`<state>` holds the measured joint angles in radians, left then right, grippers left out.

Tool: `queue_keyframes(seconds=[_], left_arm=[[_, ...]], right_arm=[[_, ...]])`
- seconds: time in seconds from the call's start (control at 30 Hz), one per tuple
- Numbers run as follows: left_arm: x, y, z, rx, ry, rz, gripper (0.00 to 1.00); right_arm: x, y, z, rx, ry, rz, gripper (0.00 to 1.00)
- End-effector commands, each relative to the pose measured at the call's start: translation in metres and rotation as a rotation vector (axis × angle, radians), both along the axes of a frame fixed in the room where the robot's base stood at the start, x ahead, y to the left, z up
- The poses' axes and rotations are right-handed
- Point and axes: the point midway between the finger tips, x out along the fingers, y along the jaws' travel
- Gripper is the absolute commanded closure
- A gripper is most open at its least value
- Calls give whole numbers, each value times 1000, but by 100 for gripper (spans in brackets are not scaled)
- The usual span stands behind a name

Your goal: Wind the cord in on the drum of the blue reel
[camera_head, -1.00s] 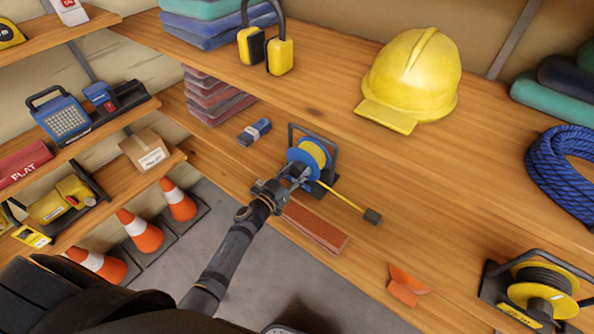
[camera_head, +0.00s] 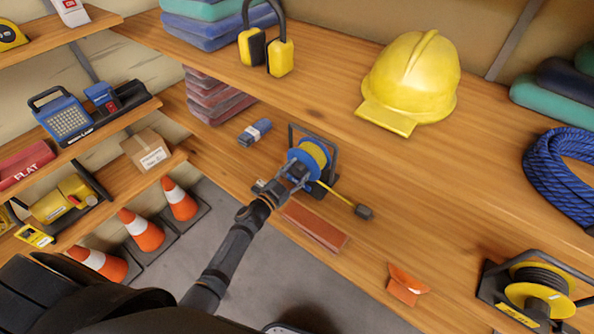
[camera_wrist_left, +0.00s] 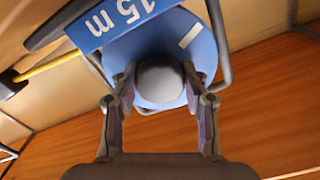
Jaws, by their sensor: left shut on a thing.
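The blue reel (camera_head: 303,156) stands in its dark frame on the lower wooden shelf, with yellow cord wound on its drum. The cord (camera_head: 338,195) runs off toward the lower right and ends in a dark plug (camera_head: 364,211) on the shelf. My left gripper (camera_head: 299,172) is at the reel's near face. In the left wrist view my left gripper (camera_wrist_left: 160,95) has its fingers on both sides of a round grey knob (camera_wrist_left: 160,82), shut on it. The blue disc (camera_wrist_left: 203,42) and a "15 m" label (camera_wrist_left: 110,18) show behind it. My right gripper is not in view.
A reddish flat bar (camera_head: 315,227) lies in front of the reel, and an orange piece (camera_head: 404,285) lies further right. A yellow reel (camera_head: 540,288) stands at the right. A yellow helmet (camera_head: 412,80) sits on the upper shelf.

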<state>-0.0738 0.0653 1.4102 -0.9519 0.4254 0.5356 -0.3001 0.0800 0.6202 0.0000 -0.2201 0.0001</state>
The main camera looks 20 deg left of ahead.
Motion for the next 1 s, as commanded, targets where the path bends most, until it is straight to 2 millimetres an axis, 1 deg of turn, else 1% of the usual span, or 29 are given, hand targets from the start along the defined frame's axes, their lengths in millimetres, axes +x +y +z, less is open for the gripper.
queue_keyframes(seconds=[0.03,0.47,1.0], left_arm=[[1,0,2,38,-19,0,86],[1,0,2,423,-159,1,86],[2,0,2,905,-336,3,86]], right_arm=[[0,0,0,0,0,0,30],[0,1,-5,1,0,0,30],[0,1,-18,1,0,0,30]])
